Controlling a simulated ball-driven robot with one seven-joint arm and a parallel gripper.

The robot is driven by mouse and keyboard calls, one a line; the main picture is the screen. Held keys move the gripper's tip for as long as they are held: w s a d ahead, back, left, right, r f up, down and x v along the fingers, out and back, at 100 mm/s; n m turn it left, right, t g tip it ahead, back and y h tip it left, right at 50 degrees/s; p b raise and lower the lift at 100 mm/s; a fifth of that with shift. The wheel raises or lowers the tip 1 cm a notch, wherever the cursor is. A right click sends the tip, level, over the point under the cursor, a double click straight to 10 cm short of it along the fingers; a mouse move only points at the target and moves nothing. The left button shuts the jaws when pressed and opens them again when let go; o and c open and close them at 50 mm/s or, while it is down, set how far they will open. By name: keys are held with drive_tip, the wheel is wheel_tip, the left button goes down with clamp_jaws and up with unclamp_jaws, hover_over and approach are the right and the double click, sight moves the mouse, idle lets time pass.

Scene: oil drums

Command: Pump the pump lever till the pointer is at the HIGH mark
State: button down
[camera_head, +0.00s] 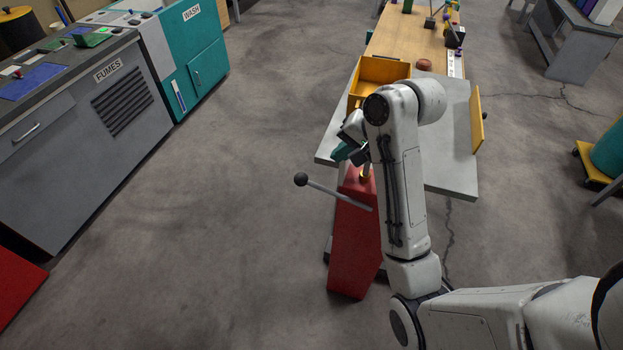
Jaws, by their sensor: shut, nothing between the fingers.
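The pump lever (335,193) is a grey rod with a black ball knob (301,179) at its left end. It sticks out to the left from a red pump body (353,250) and slopes down toward the right. My gripper (346,150) is above and right of the knob, near the top of the red body, apart from the lever. Its fingers are small and partly hidden by my arm. The pointer and the HIGH mark cannot be made out; my arm covers part of the pump.
A grey table (450,170) with a yellow open box (382,70) stands behind the pump. A wooden bench (405,40) is farther back. Grey FUMES (130,100) and teal WASH (195,60) cabinets stand at left. The floor left of the lever is clear.

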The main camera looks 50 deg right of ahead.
sight(304, 177)
drive_tip(key=x, duration=1.4)
